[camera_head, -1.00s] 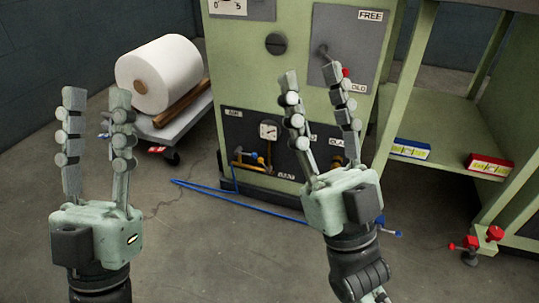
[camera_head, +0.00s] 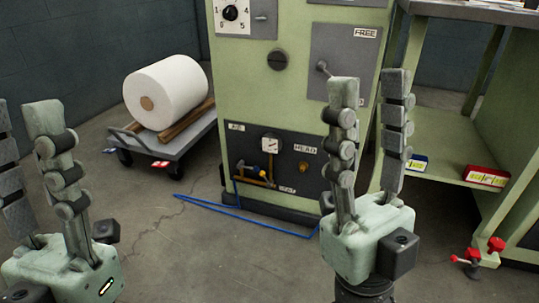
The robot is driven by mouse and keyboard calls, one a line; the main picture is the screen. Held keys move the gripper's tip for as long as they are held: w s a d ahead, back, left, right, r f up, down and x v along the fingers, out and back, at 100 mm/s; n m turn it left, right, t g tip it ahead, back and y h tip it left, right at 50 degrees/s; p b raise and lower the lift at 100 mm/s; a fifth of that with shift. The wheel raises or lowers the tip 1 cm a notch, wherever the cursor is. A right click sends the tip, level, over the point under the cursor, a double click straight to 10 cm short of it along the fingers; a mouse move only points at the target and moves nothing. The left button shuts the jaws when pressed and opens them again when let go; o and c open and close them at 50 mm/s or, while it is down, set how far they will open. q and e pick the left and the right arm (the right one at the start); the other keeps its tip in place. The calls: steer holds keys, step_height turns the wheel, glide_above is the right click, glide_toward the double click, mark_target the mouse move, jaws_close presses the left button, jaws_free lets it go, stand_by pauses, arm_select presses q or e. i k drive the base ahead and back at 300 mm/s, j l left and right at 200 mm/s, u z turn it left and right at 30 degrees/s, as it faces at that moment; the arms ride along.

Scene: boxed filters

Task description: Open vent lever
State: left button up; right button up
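The green machine (camera_head: 240,95) stands in the middle. Its grey upper panel, marked FREE (camera_head: 345,40), carries a small grey lever (camera_head: 322,68). I cannot tell which part is the vent lever. My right gripper (camera_head: 370,84) is open and empty, fingers up, in front of the machine's right side, hiding part of both panels. My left gripper (camera_head: 22,112) is open and empty at the left edge, partly cut off.
A cart (camera_head: 190,145) with a big white roll (camera_head: 168,90) stands left of the machine. A blue hose (camera_head: 225,208) lies on the floor. A red-handled fitting (camera_head: 470,258) is at lower right.

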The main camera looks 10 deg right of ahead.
mark_target(268, 184)
steer(key=i+j, duration=0.45)
steer(key=j, duration=0.25)
steer(key=i+j, duration=0.15)
steer(key=i, duration=0.2)
steer(key=i+j, duration=0.2)
steer(key=i, duration=0.15)
steer(key=u, duration=0.05)
